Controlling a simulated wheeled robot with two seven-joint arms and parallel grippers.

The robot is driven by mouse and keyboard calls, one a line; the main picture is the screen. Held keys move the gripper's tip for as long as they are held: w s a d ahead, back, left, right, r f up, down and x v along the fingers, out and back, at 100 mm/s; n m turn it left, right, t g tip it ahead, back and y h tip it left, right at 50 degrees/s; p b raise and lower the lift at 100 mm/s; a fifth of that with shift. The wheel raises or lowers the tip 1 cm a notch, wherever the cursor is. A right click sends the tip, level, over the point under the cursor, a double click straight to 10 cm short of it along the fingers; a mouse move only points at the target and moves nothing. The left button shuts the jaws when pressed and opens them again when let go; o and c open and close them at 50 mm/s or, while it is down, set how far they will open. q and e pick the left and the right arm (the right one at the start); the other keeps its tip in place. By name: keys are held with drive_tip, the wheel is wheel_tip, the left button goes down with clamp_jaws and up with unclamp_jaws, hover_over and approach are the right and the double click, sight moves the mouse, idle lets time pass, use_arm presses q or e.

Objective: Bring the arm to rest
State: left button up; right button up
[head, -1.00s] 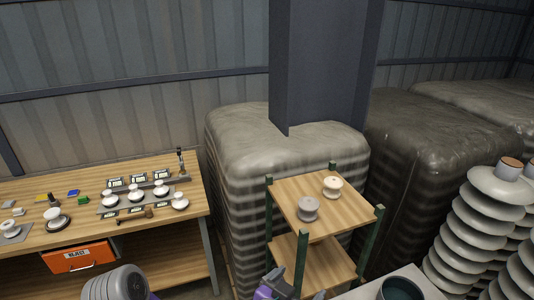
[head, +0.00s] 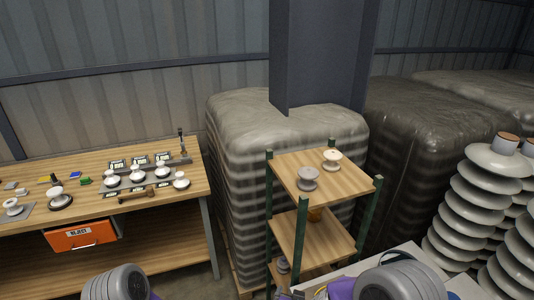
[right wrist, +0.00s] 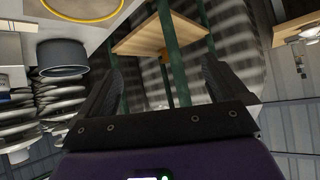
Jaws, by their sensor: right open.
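In the right wrist view my right gripper (right wrist: 163,78) is open. Its two dark fingers stand apart with nothing between them, and the wooden shelf rack shows beyond. In the head view grey and purple parts of my right arm show at the bottom right, but the fingers cannot be made out. My left arm shows at the bottom left; its gripper is out of view. A cream insulator piece (head: 332,158) and a grey insulator piece (head: 308,178) stand apart on the top shelf of the rack (head: 345,178).
A workbench (head: 30,171) at left holds several white insulator pieces and an orange bin (head: 80,235) below its top. Tall stacked insulators (head: 480,205) stand at right. A wrapped pallet load (head: 240,140) is behind the rack. A light surface (head: 460,284) lies at front right.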

drive_tip(key=s+d+f+g+y+b, duration=0.1)
drive_tip(key=s+f+g, duration=0.1)
drive_tip(key=f, duration=0.5)
drive_tip(key=s+d+f+g+y+b, duration=0.1)
drive_tip(key=s+f+b, duration=0.1)
drive_tip(key=f, duration=0.6)
use_arm(q)
wheel_tip(320, 180, down, 9)
drive_tip(key=b, duration=0.4)
drive_tip(key=shift+w+r, duration=0.15)
use_arm(e)
drive_tip(key=s+f+g+y, duration=0.4)
drive_tip(key=s+f+g, duration=0.2)
drive_tip(key=s+f, duration=0.7)
drive_tip(key=shift+s+a+f+n, duration=0.25)
drive_tip(key=shift+s+a+n, duration=0.2)
drive_tip(key=shift+s, duration=0.65)
